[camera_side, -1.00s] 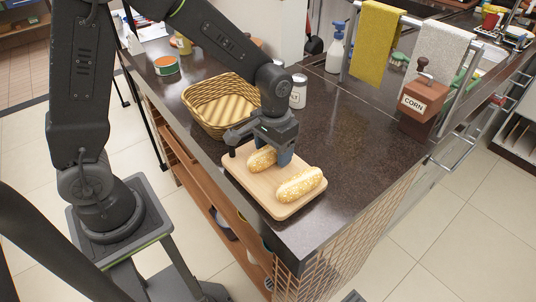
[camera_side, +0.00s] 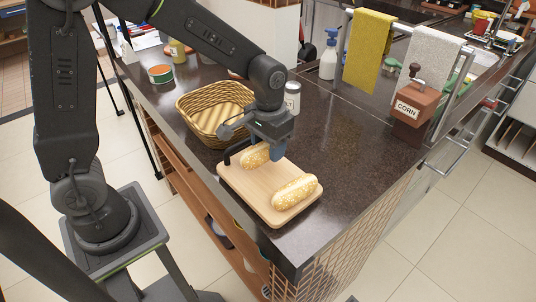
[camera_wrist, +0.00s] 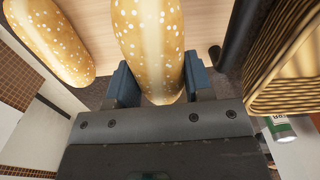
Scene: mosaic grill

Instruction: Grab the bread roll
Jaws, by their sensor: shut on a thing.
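Two seeded bread rolls show at a wooden cutting board (camera_side: 243,186) on the dark counter. My gripper (camera_side: 264,154) is shut on the rear bread roll (camera_side: 253,157), which sits over the back part of the board. In the wrist view this bread roll (camera_wrist: 150,45) lies between the two blue fingers of my gripper (camera_wrist: 155,85). The other bread roll (camera_side: 294,191) lies on the front right of the board, apart from my gripper; it also shows at the left of the wrist view (camera_wrist: 50,40). I cannot tell whether the held roll still touches the board.
A wicker basket (camera_side: 187,117) stands just behind the board, close to my gripper. A jar (camera_side: 292,98) stands behind my wrist. A corn grinder box (camera_side: 414,104) stands at the right. The counter right of the board is clear.

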